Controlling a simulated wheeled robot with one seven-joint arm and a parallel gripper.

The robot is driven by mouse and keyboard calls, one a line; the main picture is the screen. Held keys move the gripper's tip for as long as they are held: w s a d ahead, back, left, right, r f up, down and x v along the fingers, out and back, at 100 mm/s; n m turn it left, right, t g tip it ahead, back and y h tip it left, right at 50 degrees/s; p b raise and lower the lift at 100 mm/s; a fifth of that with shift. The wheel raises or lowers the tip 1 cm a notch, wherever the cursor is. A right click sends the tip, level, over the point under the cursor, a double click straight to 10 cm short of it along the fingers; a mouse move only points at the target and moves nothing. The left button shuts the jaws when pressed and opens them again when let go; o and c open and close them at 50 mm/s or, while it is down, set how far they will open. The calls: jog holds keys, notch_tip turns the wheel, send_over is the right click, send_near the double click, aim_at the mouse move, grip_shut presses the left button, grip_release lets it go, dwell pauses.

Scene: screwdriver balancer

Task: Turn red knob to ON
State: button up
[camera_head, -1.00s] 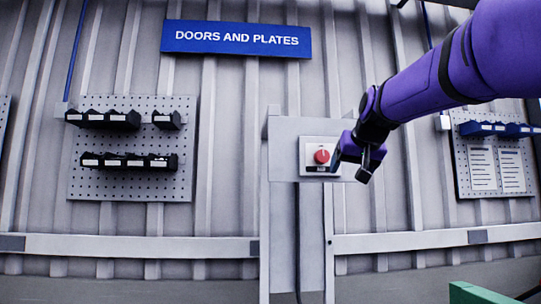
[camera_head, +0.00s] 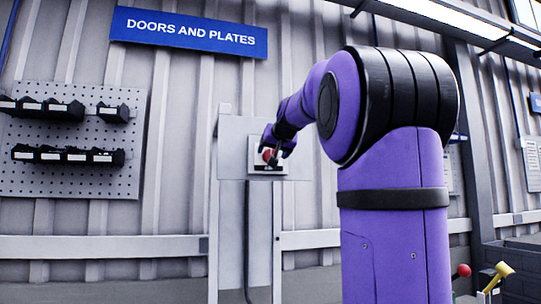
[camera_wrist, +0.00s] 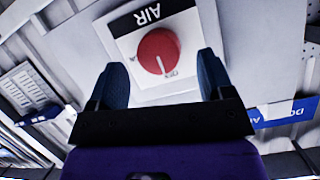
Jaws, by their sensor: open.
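The red knob (camera_wrist: 159,51) sits on a white plate (camera_wrist: 122,34) marked AIR, with a white pointer line and small lettering by its rim. In the wrist view the picture is turned over, and the line points toward the lower part of the knob. In the head view the knob (camera_head: 268,154) shows small on the grey wall panel (camera_head: 232,150). My gripper (camera_wrist: 158,72) is open, with one blue finger on each side of the knob. I cannot tell whether the fingers touch it. In the head view my gripper (camera_head: 277,149) partly covers the plate.
A blue DOORS AND PLATES sign (camera_head: 190,32) hangs above. A pegboard (camera_head: 75,180) with black bins is at the left. A dark cable (camera_head: 247,245) runs down below the panel. A red-tipped and a yellow handle (camera_head: 497,275) stand at the lower right.

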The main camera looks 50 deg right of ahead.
jog(key=shift+x, duration=1.35)
jog(key=shift+c, duration=0.2)
jog(key=shift+s, duration=0.1)
jog(key=c, duration=0.9)
jog(key=shift+m, duration=0.3)
jog(key=shift+s+d+f+m+t+y, duration=0.1)
jog(key=shift+m+t+y, duration=0.75)
jog(key=shift+m, duration=1.35)
jog(key=shift+w+d+f+m+t+y, duration=0.15)
jog(key=shift+m+t+y, duration=0.2)
jog(key=shift+m+t, duration=1.35)
jog(key=shift+s+f+m+t+y, duration=0.15)
jog(key=shift+m+t+y, duration=0.45)
jog(key=shift+m, duration=2.1)
